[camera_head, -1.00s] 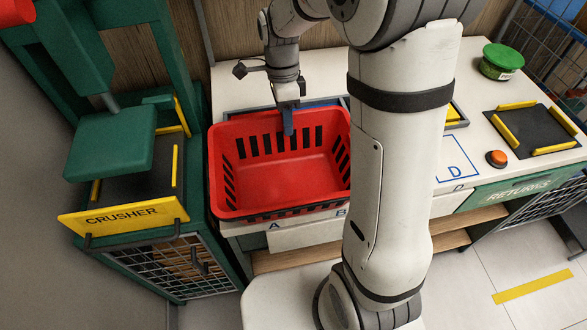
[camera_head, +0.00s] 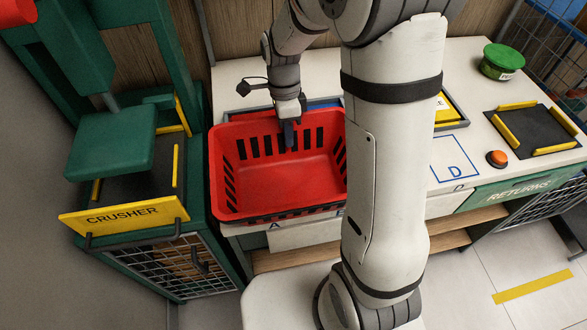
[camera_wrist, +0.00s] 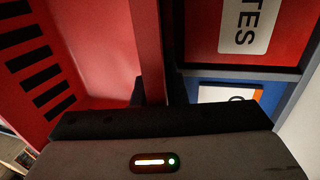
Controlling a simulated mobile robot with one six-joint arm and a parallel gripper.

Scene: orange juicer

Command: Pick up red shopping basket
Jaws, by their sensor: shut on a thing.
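The red shopping basket (camera_head: 230,171) is upright and empty at the left end of the white counter, seen in the head view. My gripper (camera_head: 288,132) is shut on the basket's back rim, coming down from above. In the wrist view the basket's red wall (camera_wrist: 148,50) runs down into the dark jaw, and its slotted side (camera_wrist: 40,70) shows at the left. The basket's right edge is partly hidden behind my arm in the head view. I cannot tell whether its bottom touches the counter.
The green crusher (camera_head: 120,215) stands close to the basket's left. A tray frame (camera_head: 240,113) lies behind the basket. A green-lidded tub (camera_head: 502,60), an orange button (camera_head: 497,158) and a black pad with yellow bars (camera_head: 540,130) are on the counter's right.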

